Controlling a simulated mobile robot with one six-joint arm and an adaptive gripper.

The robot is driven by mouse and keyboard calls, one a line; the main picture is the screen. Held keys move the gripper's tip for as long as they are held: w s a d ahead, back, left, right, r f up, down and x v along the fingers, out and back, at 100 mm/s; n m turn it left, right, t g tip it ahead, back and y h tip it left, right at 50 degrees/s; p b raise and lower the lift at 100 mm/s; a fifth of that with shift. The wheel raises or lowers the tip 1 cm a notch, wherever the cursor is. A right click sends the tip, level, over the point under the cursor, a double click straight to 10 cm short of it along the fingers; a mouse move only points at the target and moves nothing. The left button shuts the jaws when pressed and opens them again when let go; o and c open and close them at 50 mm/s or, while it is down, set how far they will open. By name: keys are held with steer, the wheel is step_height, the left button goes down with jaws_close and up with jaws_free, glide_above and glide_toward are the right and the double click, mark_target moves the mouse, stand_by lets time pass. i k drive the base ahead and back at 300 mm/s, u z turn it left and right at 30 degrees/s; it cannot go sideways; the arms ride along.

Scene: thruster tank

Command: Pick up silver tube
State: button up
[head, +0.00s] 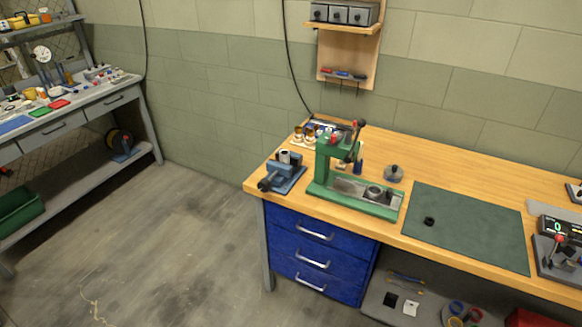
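A small pale silver cylinder (285,157) stands upright at the blue bench vise (284,176) on the left end of the wooden workbench (455,180). It looks like the silver tube, but it is too small to be sure, and I cannot tell whether the jaws grip it. A dark piece stands close to its right. My gripper is not in view.
A green press (335,170) stands right of the vise, with a metal ring (375,191) on its base. A grey knobbed part (393,173) is behind. The dark green mat (470,228) is mostly clear, with a small black ring (429,221). Floor left of the bench is open.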

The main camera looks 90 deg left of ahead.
mark_target(284, 159)
steer(key=k, duration=2.2)
steer(key=u, duration=2.7)
steer(key=i, duration=0.3)
steer(key=z, duration=0.75)
